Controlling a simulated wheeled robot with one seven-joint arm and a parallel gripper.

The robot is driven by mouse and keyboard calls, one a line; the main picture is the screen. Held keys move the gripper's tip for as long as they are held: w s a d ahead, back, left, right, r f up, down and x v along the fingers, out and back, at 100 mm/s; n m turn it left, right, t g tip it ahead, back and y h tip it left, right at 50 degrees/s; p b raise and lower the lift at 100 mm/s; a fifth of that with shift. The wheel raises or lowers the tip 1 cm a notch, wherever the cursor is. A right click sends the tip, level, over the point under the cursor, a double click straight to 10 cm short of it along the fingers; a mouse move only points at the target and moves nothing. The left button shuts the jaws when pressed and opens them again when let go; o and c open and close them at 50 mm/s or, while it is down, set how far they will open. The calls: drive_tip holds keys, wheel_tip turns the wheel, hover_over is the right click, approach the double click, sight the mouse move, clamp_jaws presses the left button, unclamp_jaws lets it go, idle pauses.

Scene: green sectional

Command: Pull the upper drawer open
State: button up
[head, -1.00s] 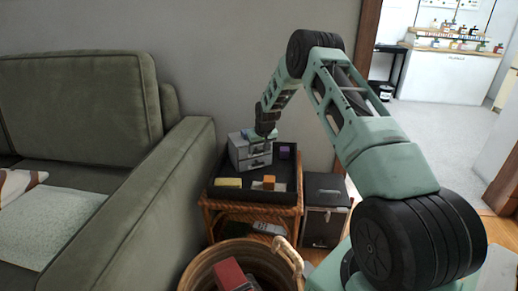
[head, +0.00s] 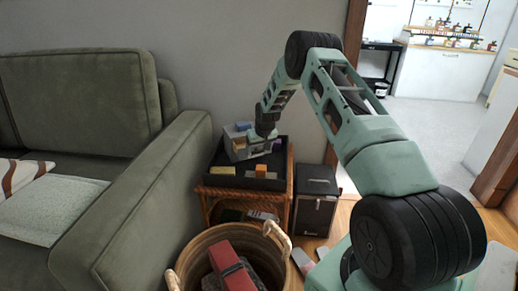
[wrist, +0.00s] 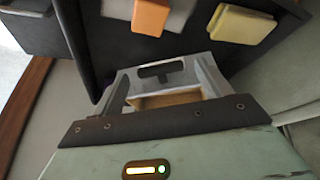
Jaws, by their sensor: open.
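The small grey drawer unit (head: 236,152) stands in a black tray (head: 245,183) on a wicker side table. A brown inside shows at its upper part in the head view, so the upper drawer looks drawn out. The wrist view shows a grey panel with a dark slot and the brown drawer inside (wrist: 165,99) close to my palm. My gripper (head: 264,139) points down at the unit's right side, jaws open. It hides part of the unit, and I cannot tell whether the fingers touch the drawer.
An orange block (head: 261,170), a yellow block (head: 222,170) and a purple block (head: 276,146) lie in the tray. A blue thing (head: 243,126) is on the unit. The green sofa (head: 150,190) is left, a wicker basket (head: 195,260) in front, a black box (head: 314,205) right.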

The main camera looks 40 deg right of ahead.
drive_tip(key=p+v, duration=0.2)
drive_tip(key=v, duration=1.5)
drive_tip(key=shift+s+r, duration=0.1)
drive_tip(key=shift+r, duration=0.05)
drive_tip(key=shift+a, duration=0.1)
drive_tip(key=s+a+r+n+g+y, duration=0.1)
drive_tip(key=s+a+r+n, duration=0.3)
drive_tip(key=a, duration=1.2)
drive_tip(key=s+a+r+n+y, duration=0.15)
drive_tip(key=s+a, duration=0.35)
drive_tip(key=a, duration=1)
drive_tip(key=s+a+r+n+g, duration=0.2)
drive_tip(key=s+a+n, duration=0.1)
drive_tip(key=s+a, duration=0.95)
drive_tip(key=s+n+g, duration=0.1)
drive_tip(key=s+n, duration=0.2)
drive_tip(key=s, duration=1.5)
wheel_tip(320, 180, up, 18)
drive_tip(key=p, duration=1.8)
drive_tip(key=shift+w+a, duration=0.5)
